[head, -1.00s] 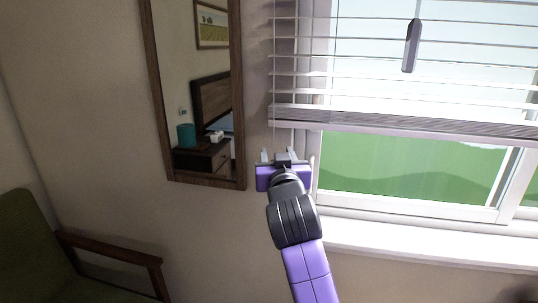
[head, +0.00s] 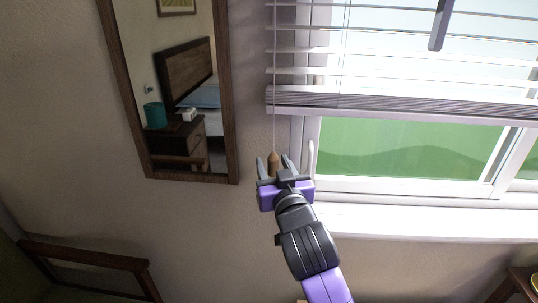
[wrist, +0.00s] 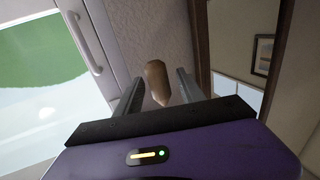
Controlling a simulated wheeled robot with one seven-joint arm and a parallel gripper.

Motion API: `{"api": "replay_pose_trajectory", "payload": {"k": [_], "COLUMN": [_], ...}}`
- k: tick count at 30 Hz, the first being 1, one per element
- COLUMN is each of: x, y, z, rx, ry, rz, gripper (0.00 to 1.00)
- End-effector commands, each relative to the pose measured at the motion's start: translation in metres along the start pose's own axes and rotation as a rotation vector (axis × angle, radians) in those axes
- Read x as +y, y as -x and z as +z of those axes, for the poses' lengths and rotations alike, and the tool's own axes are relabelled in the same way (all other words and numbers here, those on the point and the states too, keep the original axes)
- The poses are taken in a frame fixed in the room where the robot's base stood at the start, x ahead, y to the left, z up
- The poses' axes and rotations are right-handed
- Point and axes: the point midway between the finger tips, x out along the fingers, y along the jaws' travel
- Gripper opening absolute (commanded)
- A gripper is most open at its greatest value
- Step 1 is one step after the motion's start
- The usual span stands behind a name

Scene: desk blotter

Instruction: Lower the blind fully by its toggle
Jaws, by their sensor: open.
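The blind (head: 400,102) hangs partway down the window, its bottom rail above the green view outside. A thin cord hangs at its left end and carries a small brown wooden toggle (head: 274,160). The toggle also shows in the wrist view (wrist: 157,82), between the two fingers with space on both sides. My gripper (head: 275,165) is open around the toggle, and I see no finger touching it. A dark grey wand (head: 440,25) hangs in front of the slats at the upper right.
A wood-framed mirror (head: 232,120) hangs on the wall to the left of my gripper. The window frame and its white handle (head: 310,158) are close on the right. The white sill (head: 420,222) juts out below. A wooden chair arm (head: 85,254) is at lower left.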

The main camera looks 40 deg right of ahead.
Motion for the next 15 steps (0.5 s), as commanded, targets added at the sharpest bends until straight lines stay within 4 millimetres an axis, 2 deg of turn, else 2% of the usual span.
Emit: {"api": "replay_pose_trajectory", "payload": {"k": [6, 15], "x": [0.001, 0.0], "y": [-0.027, -0.034], "z": [-0.001, 0.0], "rx": [0.0, 0.0], "ry": [0.001, 0.0], "rz": [0.002, 0.0], "gripper": [0.46, 0.46]}}
